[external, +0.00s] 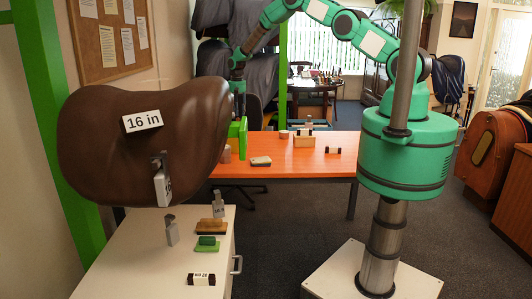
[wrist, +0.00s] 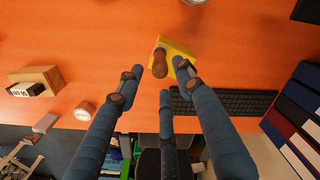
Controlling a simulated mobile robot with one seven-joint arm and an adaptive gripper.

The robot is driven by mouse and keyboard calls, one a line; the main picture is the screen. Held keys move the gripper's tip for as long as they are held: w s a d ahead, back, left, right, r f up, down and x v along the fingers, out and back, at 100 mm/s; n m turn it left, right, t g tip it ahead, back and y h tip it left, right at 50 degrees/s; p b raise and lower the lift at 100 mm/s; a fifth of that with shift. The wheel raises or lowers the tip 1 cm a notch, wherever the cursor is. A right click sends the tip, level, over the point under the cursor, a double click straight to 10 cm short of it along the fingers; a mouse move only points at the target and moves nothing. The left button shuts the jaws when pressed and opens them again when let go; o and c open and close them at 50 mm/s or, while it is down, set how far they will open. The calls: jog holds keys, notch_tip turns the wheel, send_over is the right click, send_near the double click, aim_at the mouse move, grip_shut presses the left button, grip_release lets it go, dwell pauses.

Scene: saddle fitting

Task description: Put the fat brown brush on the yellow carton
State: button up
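In the wrist view, the fat brown brush (wrist: 160,67) shows as a rounded brown shape over the left part of the yellow carton (wrist: 178,50), and appears to rest on it. My gripper (wrist: 160,78) has its three blue fingers spread around the brush, with gaps visible between fingertips and brush. The contact under the brush is hidden. In the external view, my gripper (external: 238,88) points down over the left end of the orange table; the brush and carton cannot be made out there.
A black keyboard (wrist: 225,103) lies beside the carton on the orange table (wrist: 110,30). A tan box (wrist: 38,79) and a round tin (wrist: 84,111) stand left, and books (wrist: 298,115) right. In the external view, a big brown saddle (external: 140,155) stands in front of the table's left end.

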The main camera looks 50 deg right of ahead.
jog(key=shift+r+b, duration=0.3)
jog(key=shift+r, duration=2.65)
jog(key=shift+r, duration=0.2)
jog(key=s+r+t, duration=0.1)
jog(key=s+r, duration=0.4)
jog(key=r, duration=0.4)
jog(key=s+d+r, duration=0.1)
jog(key=s+r, duration=0.4)
jog(key=r, duration=0.5)
jog(key=s+r+t, duration=0.1)
jog(key=s+r, duration=0.4)
jog(key=r, duration=0.4)
jog(key=s+d+r+t, duration=0.1)
jog(key=s+r, duration=1.1)
jog(key=s, duration=0.4)
jog(key=s+t, duration=0.2)
jog(key=s, duration=2.7)
jog(key=shift+s+d+t, duration=0.3)
jog(key=shift+d, duration=0.1)
